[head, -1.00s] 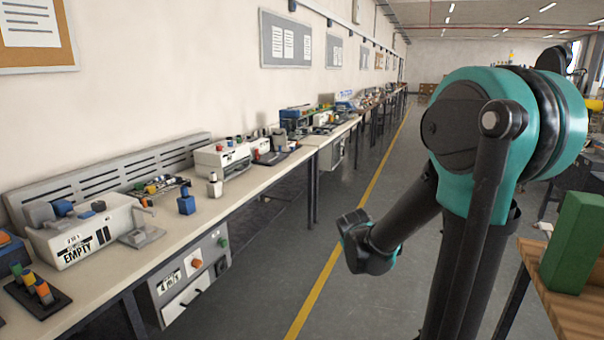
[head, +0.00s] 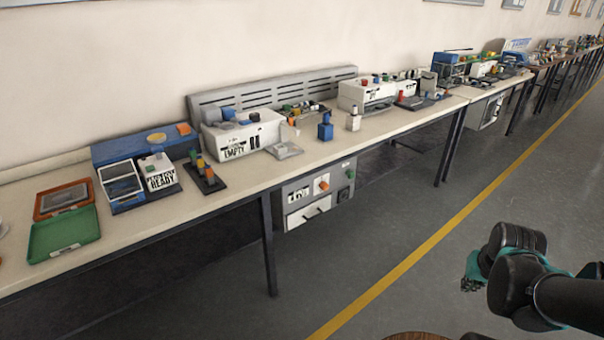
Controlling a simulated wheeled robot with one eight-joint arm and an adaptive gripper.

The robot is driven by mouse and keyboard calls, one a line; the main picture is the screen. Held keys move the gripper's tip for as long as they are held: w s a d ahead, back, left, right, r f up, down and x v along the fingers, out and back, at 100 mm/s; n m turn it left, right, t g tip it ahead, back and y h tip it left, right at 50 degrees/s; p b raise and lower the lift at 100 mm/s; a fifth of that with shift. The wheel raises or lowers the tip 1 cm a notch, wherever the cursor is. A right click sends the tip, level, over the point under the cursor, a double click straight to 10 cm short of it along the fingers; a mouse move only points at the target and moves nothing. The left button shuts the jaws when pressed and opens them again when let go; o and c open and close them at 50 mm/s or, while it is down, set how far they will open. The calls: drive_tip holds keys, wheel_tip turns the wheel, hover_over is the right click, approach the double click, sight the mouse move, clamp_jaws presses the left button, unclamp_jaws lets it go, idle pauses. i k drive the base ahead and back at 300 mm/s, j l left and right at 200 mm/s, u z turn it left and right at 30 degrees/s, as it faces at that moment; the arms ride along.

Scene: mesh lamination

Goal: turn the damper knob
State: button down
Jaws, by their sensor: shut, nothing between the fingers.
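A grey control box (head: 318,195) hangs under the bench. Its front carries an orange knob (head: 323,186), a green knob (head: 350,174), a white label (head: 298,194) and a handled drawer front (head: 308,212). No sign names the damper knob; the orange knob beside the label may be it. The label is too small to read surely. My gripper (head: 470,286) is at the lower right over the aisle floor, partly hidden by my dark wrist. It is shut and empty, well to the right of the box and touching nothing.
The long bench (head: 400,133) carries a white machine marked EMPTY (head: 236,138), a READY unit (head: 160,173), a green tray (head: 64,234) and an orange tray (head: 63,199). A dark bench leg (head: 269,245) stands left of the box. The floor before it is clear, crossed by a yellow line (head: 400,268).

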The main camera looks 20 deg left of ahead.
sight(323, 185)
drive_tip(key=k+j+u, duration=0.1)
drive_tip(key=u, duration=0.9)
